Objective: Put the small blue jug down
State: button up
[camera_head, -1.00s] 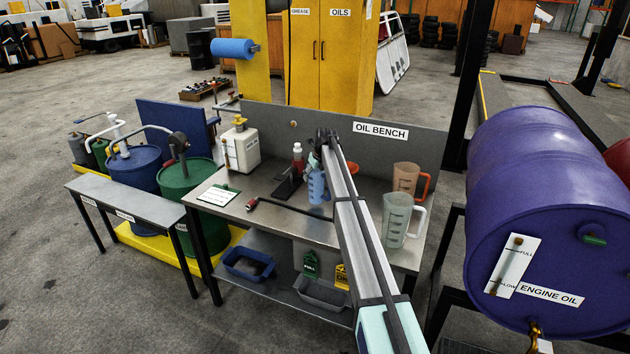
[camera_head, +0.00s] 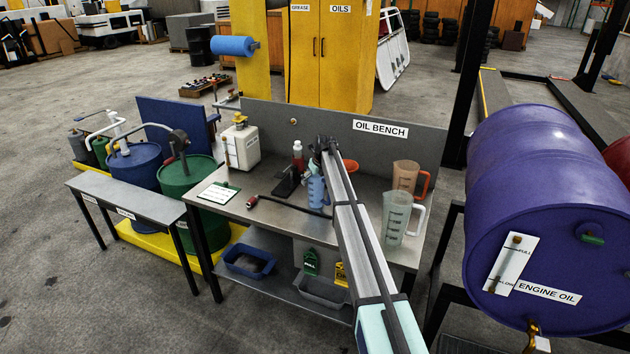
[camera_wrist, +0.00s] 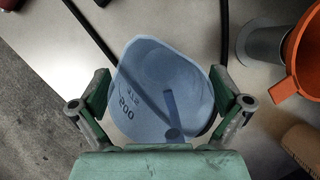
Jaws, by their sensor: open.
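The small blue jug (camera_head: 316,189) stands upright on the oil bench (camera_head: 275,205), right of the middle, partly hidden by my arm. In the wrist view I look down into the open mouth of the jug (camera_wrist: 160,90), with dark markings on its wall. My gripper (camera_wrist: 165,95) is open, with one green finger on each side of the jug. The left finger is very near the jug's wall; I cannot tell whether either finger touches it. In the head view my gripper (camera_head: 314,170) is small, just above and around the jug.
An orange funnel (camera_wrist: 303,60) is close on the right in the wrist view. A clear jug (camera_head: 396,220) and a brown jug (camera_head: 405,178) stand at the bench's right end. A black hose (camera_head: 290,206) lies to the left. A white can (camera_head: 240,150) stands at back left.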

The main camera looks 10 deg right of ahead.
jog(key=shift+r, duration=0.1)
jog(key=b+v, duration=0.3)
jog(key=v, duration=0.8)
jog(key=shift+s+d+r+b, duration=0.1)
jog(key=shift+s+r+b, duration=0.2)
jog(key=shift+r, duration=0.2)
jog(key=c, duration=1)
jog(key=shift+w, duration=0.1)
jog(key=shift+c, duration=0.2)
jog(key=shift+f, duration=0.15)
